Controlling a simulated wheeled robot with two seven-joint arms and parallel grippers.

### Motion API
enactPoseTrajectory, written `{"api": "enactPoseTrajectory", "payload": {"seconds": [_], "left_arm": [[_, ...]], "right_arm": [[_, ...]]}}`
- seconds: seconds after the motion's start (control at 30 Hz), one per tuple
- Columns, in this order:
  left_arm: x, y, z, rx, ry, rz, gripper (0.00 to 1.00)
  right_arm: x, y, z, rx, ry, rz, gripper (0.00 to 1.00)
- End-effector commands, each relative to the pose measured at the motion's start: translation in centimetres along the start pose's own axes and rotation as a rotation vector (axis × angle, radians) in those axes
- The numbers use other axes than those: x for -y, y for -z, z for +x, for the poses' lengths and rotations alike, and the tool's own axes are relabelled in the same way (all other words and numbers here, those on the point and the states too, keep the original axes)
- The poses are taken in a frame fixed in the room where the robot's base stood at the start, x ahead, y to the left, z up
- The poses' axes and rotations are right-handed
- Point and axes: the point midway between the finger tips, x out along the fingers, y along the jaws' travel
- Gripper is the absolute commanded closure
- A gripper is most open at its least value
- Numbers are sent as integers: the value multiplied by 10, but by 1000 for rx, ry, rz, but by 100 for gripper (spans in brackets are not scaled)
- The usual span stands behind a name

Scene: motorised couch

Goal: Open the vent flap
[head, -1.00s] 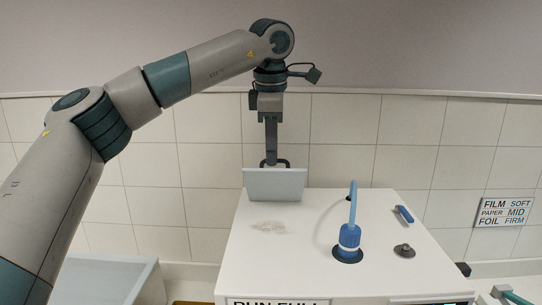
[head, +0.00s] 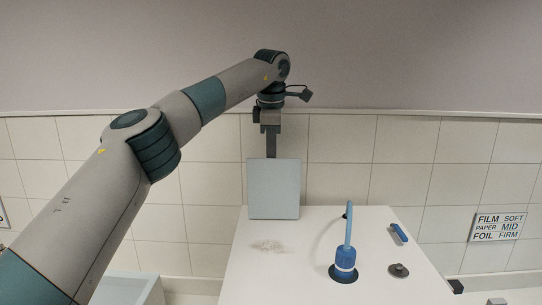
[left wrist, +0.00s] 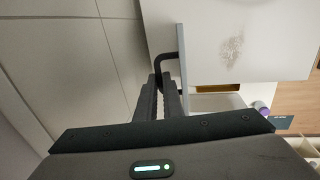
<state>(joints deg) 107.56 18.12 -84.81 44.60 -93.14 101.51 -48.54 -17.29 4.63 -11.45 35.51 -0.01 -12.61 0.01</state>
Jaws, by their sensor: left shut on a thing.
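The vent flap (head: 273,189) is a grey panel at the back edge of the white machine top (head: 310,240). In the head view it stands nearly upright, its broad face towards me. In the left wrist view the flap (left wrist: 182,70) shows edge-on, with a dark handle (left wrist: 160,62) on its far side. My left gripper (left wrist: 161,85) is shut on that handle behind the flap. In the head view the flap hides the fingertips and handle. My right gripper is in neither view.
A blue hose fitting (head: 345,258) stands on the machine top, with a small blue lever (head: 398,233) and a dark knob (head: 398,270) to its right. A grey smudge (head: 268,246) marks the top. The tiled wall (head: 340,160) is close behind. A sign (head: 498,227) hangs at right.

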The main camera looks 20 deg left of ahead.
Motion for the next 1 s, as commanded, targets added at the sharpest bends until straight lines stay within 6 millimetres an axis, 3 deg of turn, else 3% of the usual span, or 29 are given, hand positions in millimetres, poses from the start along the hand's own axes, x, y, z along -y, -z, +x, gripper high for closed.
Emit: {"api": "enactPoseTrajectory", "payload": {"seconds": [0.37,0.4,0.47,0.77,1.0], "left_arm": [[-7,6,5,-4,-13,-15,100],[-7,6,5,-3,-13,-15,88],[-7,6,5,-3,-13,-15,74],[-6,4,3,-1,-15,-12,74],[-6,3,0,2,-17,-11,74]], "right_arm": [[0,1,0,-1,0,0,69],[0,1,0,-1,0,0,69],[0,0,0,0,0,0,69],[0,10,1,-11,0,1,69],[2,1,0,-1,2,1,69]]}}
